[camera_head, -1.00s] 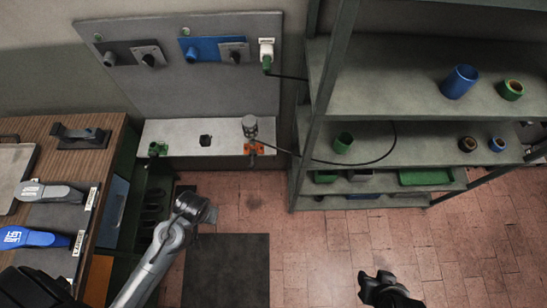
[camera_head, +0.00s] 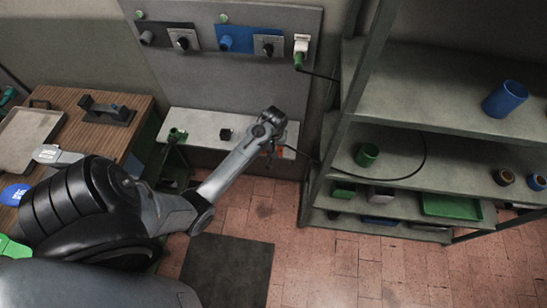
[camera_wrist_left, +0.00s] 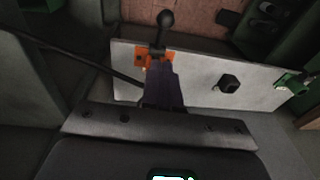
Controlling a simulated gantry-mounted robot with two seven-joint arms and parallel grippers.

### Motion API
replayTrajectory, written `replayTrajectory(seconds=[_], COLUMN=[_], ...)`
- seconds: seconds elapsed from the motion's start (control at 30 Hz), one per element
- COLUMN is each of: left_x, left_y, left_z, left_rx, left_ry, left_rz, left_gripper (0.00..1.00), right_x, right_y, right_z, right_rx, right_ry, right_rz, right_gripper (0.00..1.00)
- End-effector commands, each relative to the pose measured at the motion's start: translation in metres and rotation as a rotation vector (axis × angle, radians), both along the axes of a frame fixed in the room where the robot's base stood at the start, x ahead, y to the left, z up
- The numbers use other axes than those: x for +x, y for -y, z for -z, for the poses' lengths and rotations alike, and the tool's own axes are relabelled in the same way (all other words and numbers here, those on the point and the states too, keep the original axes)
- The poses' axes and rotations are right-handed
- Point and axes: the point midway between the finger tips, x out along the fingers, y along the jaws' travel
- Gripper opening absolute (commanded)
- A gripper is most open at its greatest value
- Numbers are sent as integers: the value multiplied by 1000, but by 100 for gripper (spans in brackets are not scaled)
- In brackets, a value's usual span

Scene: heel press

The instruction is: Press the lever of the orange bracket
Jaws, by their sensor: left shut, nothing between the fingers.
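The orange bracket (camera_wrist_left: 142,59) sits at the edge of the pale shelf (camera_wrist_left: 205,75) in the left wrist view. Its black lever with a ball knob (camera_wrist_left: 166,19) sticks out past the edge. My left gripper (camera_wrist_left: 160,66) is shut and empty, its dark fingers over the bracket near the lever's base. I cannot tell whether they touch. In the head view a bit of the orange bracket (camera_head: 290,152) shows on the right of my wrist, and the rest is hidden behind it. My right gripper is not in view.
A green bracket (camera_head: 177,135) and a black block (camera_head: 225,135) are on the same pale shelf (camera_head: 196,122). A black cable runs past the orange bracket towards the grey rack (camera_head: 440,135). A wooden bench (camera_head: 60,110) stands on the left.

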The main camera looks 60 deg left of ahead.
Motion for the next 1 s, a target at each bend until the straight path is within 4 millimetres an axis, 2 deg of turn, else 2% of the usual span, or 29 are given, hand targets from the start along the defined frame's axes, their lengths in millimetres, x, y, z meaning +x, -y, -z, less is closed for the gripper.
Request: replayTrajectory(seconds=[0.3,0.47,1.0], left_x=[0,0,1], left_y=[0,-1,-10], left_z=[0,7,82], left_rx=[1,0,1], left_ry=[1,-2,-1], left_rz=[1,1,1], left_gripper=[0,0,0], right_x=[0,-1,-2], right_y=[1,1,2], right_z=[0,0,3], right_rx=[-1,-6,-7], right_ry=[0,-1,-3], right_rz=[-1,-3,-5], right_gripper=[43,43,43])
